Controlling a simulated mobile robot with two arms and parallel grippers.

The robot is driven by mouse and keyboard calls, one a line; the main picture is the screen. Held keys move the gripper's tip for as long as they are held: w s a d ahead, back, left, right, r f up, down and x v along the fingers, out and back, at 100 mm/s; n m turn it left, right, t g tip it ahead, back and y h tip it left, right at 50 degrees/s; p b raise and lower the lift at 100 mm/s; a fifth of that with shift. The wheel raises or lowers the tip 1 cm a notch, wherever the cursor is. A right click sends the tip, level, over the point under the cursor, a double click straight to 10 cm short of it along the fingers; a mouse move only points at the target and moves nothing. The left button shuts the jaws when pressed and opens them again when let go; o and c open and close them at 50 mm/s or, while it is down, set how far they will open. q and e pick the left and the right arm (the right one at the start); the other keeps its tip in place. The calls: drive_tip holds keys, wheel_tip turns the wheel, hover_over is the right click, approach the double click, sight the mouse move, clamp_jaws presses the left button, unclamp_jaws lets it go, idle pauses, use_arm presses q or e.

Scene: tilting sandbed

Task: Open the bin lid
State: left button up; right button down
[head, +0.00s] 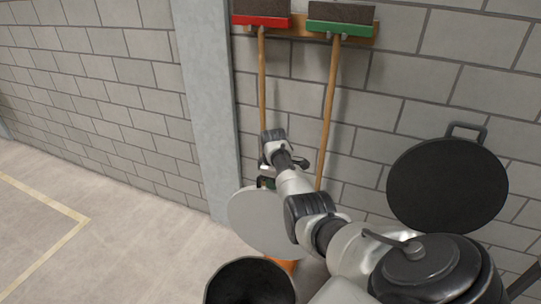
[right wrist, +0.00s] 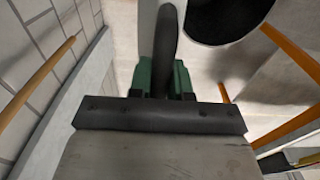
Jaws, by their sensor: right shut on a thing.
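A light grey round lid (head: 250,222) stands raised on edge behind an open black bin mouth (head: 250,284) in the head view. My right gripper (head: 266,181) reaches the lid's top rim, where a dark handle shows; my arm covers the lid's right side. In the right wrist view, the green-padded fingers of my right gripper (right wrist: 163,80) are shut on the dark handle (right wrist: 167,45). A strip of the pale lid (right wrist: 148,35) shows beside it, and the dark round bin mouth (right wrist: 230,12) lies beyond. My left gripper is not in view.
A second, black round lid (head: 447,185) with a handle stands raised at the right. Two brooms, red-headed (head: 262,20) and green-headed (head: 340,28), hang by a pillar (head: 208,100) on the block wall. Orange parts (head: 284,265) show behind the bin. The left floor is clear.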

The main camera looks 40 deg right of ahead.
idle(0.3)
drive_tip(key=c, duration=1.1)
unclamp_jaws()
drive_tip(key=shift+r, duration=0.1)
wheel_tip(320, 180, up, 11)
drive_tip(key=shift+f, duration=0.15)
